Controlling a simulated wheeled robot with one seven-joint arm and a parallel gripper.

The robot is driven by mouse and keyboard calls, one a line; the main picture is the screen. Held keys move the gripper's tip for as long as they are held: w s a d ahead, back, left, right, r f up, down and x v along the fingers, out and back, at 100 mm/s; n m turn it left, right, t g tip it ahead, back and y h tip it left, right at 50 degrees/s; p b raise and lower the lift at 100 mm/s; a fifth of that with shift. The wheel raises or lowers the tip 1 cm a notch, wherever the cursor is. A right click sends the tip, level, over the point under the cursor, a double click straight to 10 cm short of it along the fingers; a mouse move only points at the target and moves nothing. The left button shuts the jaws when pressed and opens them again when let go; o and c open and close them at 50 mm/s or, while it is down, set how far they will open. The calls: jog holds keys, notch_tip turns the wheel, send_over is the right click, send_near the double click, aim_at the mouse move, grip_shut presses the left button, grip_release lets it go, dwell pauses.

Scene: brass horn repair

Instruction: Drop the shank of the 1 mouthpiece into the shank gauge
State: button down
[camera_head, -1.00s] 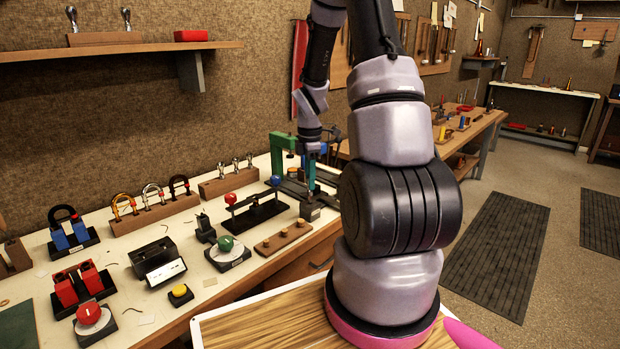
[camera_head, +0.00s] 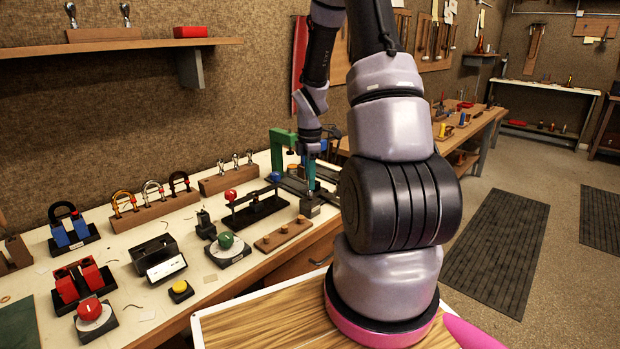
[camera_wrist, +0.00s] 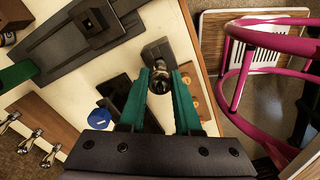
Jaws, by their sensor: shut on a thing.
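My gripper (camera_wrist: 163,88) has two teal fingers and is shut on a dark, shiny metal mouthpiece (camera_wrist: 160,78), whose round end shows between the fingertips in the wrist view. In the head view my gripper (camera_head: 310,186) points down at the bench, and the mouthpiece in it is too small to make out. A small dark grey block (camera_head: 311,208), which looks like the shank gauge, stands on the bench just below the fingertips. It also shows just beyond the mouthpiece in the wrist view (camera_wrist: 157,50). Whether the shank touches or enters it is hidden.
A wooden strip with several pegs (camera_head: 283,236) lies in front of the block. A dark stand with a red ball (camera_head: 256,213) is to its left. A wooden rack (camera_head: 228,180) holds several silver mouthpiece-like pieces behind. A blue round knob (camera_wrist: 100,118) shows near my fingers.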

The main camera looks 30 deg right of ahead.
jog(key=shift+f, duration=0.45)
dwell(0.5)
jog(key=c, duration=0.5)
grip_release()
notch_tip(320, 180, up, 11)
jog(key=shift+r, duration=0.1)
jog(key=s+a+r+m+t, duration=0.2)
jog(key=s+a+r+m, duration=0.2)
jog(key=s+r+m, duration=0.2)
jog(key=s+a+r+m+t+y, duration=0.1)
jog(key=s+a+r+m+t, duration=0.1)
jog(key=s+a+r+m, duration=0.3)
jog(key=s+a+r+m+t+y, duration=0.1)
jog(key=s+a+r+m+t, duration=0.2)
jog(key=s+r+m, duration=0.5)
jog(key=shift+s+a+r+m, duration=0.15)
jog(key=shift+a+r+m, duration=0.2)
jog(key=shift+r, duration=0.3)
jog(key=shift+s+a+r+m, duration=0.15)
jog(key=shift+a+r+m, duration=0.15)
jog(key=shift+r, duration=0.35)
